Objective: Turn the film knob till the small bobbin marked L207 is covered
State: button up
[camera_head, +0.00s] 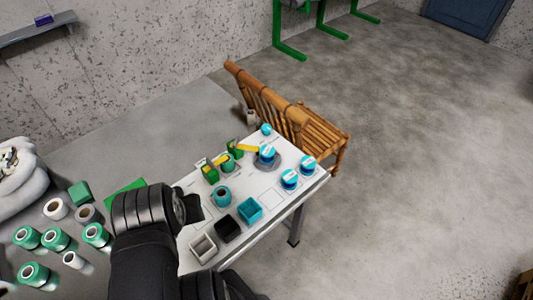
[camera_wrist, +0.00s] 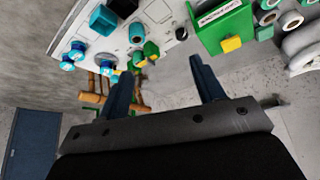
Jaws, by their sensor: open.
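My gripper (camera_head: 193,208) is above the near left part of the white table. In the wrist view my gripper (camera_wrist: 162,65) has its two dark fingers wide apart with nothing between them. A green box (camera_wrist: 220,25) with a white label and a yellow knob-like part (camera_wrist: 230,43) is beyond the right finger. The green box also shows in the head view (camera_head: 123,188), partly behind my arm. Small blue bobbins (camera_head: 289,178) with pale tops stand at the table's right end. Their markings are too small to read, so I cannot tell which is L207.
A teal bin (camera_head: 250,210), a black bin (camera_head: 228,228) and a white bin (camera_head: 203,248) line the table's near edge. Small green-and-yellow devices (camera_head: 210,172) stand along the back. A bamboo chair (camera_head: 300,118) is behind the table. Several green spools (camera_head: 57,240) lie at left.

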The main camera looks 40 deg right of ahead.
jog(key=w+d+r+n+g, duration=0.2)
jog(key=w+d+r+n, duration=0.2)
jog(key=w+d+r, duration=0.5)
jog(key=w+d+n+g, duration=0.2)
jog(key=w+d+n, duration=0.1)
jog(key=w+d, duration=0.75)
jog(key=n+g+h, duration=0.1)
jog(key=n+g, duration=0.3)
jog(key=n, duration=0.3)
send_over(265, 127)
jog(key=w+a, duration=0.5)
notch_tip(265, 127, down, 21)
jog(key=x, duration=1.6)
jog(key=shift+s+d+f, duration=0.2)
jog(key=shift+s+d, duration=0.05)
jog(key=shift+s, duration=0.05)
